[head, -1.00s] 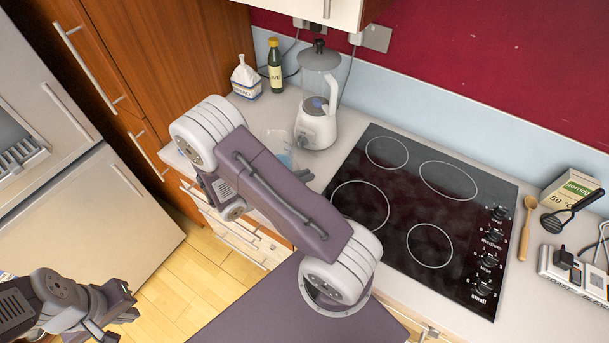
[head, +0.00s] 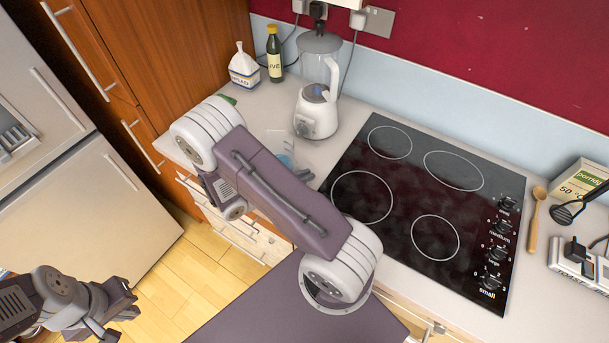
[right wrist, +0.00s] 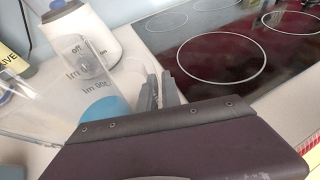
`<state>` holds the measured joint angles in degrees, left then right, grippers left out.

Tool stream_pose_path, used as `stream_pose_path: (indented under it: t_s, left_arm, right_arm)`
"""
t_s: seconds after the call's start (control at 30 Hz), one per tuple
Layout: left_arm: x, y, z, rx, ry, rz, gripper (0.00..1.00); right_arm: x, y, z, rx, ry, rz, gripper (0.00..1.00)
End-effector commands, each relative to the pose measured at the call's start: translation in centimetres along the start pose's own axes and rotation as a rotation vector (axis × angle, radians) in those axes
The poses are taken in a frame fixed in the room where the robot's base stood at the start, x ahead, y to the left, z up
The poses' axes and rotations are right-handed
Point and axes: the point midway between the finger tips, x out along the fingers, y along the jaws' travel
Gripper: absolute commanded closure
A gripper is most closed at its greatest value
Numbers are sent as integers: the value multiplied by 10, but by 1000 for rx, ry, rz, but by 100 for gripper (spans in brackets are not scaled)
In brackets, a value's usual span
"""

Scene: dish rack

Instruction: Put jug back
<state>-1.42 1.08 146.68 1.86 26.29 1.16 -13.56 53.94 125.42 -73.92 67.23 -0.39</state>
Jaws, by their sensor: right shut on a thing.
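The jug (head: 279,146) is clear with a blue patch, at the counter's front left, partly hidden behind my right arm in the head view. In the right wrist view the clear jug (right wrist: 78,92) fills the left side, tilted in the picture, in front of the blender. My right gripper (right wrist: 160,92) is shut on the jug at its right side; the exact grip is hard to see. My left gripper (head: 114,322) is open and empty at the lower left, over the floor, far from the jug.
The white blender (head: 318,112) stands just behind the jug. A bottle (head: 275,55) and a white bag-like container (head: 243,68) stand further left. The black hob (head: 420,205) lies to the right with a bare top. A wooden spoon (head: 535,222) lies beyond it.

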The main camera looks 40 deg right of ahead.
Motion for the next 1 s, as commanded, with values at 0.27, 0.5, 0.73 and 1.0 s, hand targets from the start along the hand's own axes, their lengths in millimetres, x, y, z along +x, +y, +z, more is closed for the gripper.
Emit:
stream_pose_path:
  t_s: [0.27,0.5,0.73,1.0]
  left_arm:
    - [8,0,1,0,0,0,100]
    - [8,0,1,0,0,0,100]
    - [11,0,1,0,0,0,100]
    - [13,0,1,0,0,0,100]
  right_arm:
    - [4,0,-9,3,-1,0,100]
    - [4,0,-9,3,-1,0,100]
    - [5,0,-12,3,-1,0,100]
    - [6,0,-14,3,-1,0,70]
